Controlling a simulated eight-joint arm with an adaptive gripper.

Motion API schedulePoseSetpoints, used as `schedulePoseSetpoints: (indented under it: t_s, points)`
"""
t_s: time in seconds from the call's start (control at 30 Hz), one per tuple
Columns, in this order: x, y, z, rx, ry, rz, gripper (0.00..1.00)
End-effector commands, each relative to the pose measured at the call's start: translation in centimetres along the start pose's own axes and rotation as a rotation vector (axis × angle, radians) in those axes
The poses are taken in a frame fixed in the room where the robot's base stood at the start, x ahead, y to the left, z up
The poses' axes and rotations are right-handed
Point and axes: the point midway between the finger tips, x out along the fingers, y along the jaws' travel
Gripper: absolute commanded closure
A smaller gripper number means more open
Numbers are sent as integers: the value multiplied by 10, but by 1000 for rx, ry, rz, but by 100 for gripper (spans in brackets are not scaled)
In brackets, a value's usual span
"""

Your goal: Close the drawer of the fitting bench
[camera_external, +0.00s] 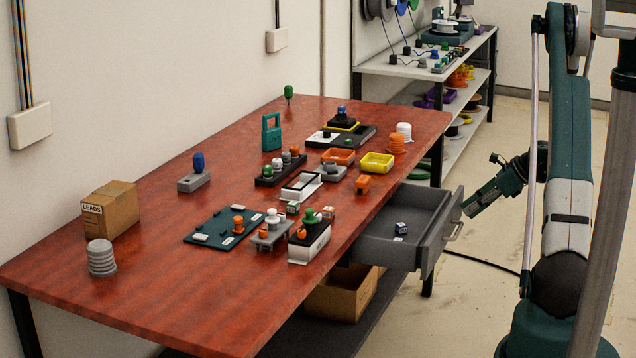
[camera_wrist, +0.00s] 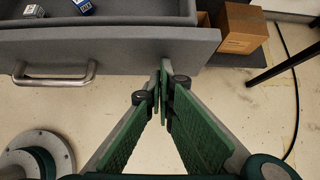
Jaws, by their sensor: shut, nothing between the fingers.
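The fitting bench (camera_external: 150,270) has a red-brown top. Its grey drawer (camera_external: 385,222) is pulled out from the right side; in the wrist view its front panel (camera_wrist: 120,45) crosses the top. A bar handle (camera_external: 455,230) is on the panel; it also shows in the wrist view (camera_wrist: 55,78). My gripper (camera_external: 468,210) is shut and empty, just outside the drawer front. In the wrist view its fingertips (camera_wrist: 160,88) overlap the panel's lower edge, right of the handle; I cannot tell whether they touch it. A small blue-and-white block (camera_external: 401,228) lies in the drawer.
A cardboard box (camera_external: 340,295) stands below the drawer; a box also shows in the wrist view (camera_wrist: 240,25). Terminals, trays and blocks cover the benchtop. A shelf unit (camera_external: 470,60) stands behind. A black cable (camera_external: 490,262) crosses the otherwise clear floor near the drawer.

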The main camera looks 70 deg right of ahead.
Motion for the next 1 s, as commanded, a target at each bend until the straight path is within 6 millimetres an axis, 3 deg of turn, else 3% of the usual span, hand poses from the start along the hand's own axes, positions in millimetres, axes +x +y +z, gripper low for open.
schedulePoseSetpoints:
  t_s: [0.6, 0.8, 1.0]
  points:
    - [115, 1, 115, -3, 0, 2, 100]
    - [136, 0, 136, -2, 0, 1, 100]
    - [144, 0, 145, -1, -1, 1, 100]
